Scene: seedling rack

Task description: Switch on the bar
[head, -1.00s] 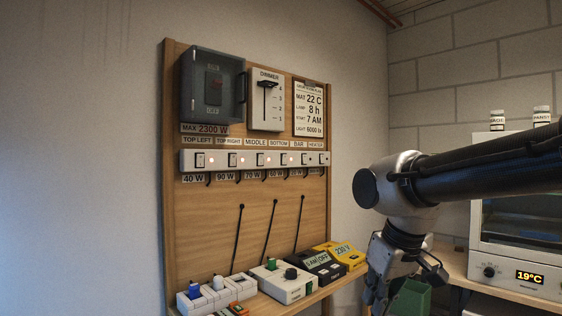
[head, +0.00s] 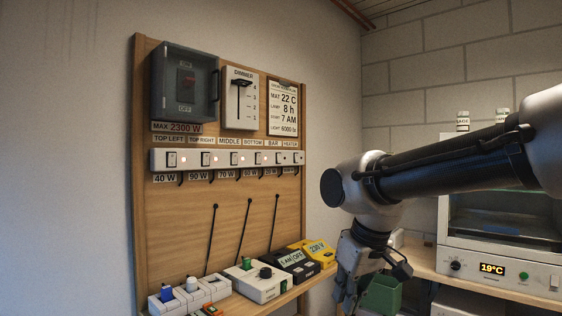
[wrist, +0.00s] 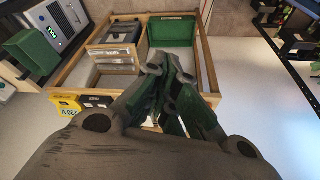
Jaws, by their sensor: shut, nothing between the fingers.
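The switch strip (head: 226,159) is a white bar of rocker switches on a wooden board, under a row of name labels. The BAR label (head: 273,142) is toward the right end, between BOTTOM and HEATER. The BAR switch (head: 279,158) sits below it; its position is too small to tell. My gripper (head: 347,298) hangs low to the right of the board, well apart from the strip. In the wrist view my gripper (wrist: 167,68) is shut and empty, its dark fingers together. The strip is not in the wrist view.
A grey switch box (head: 185,84) and a dimmer (head: 240,98) are above the strip. A shelf below holds a white box with a knob (head: 257,283), a black timer (head: 291,263) and a yellow meter (head: 316,250). A green bin (head: 382,294) and a white oven (head: 506,275) stand right.

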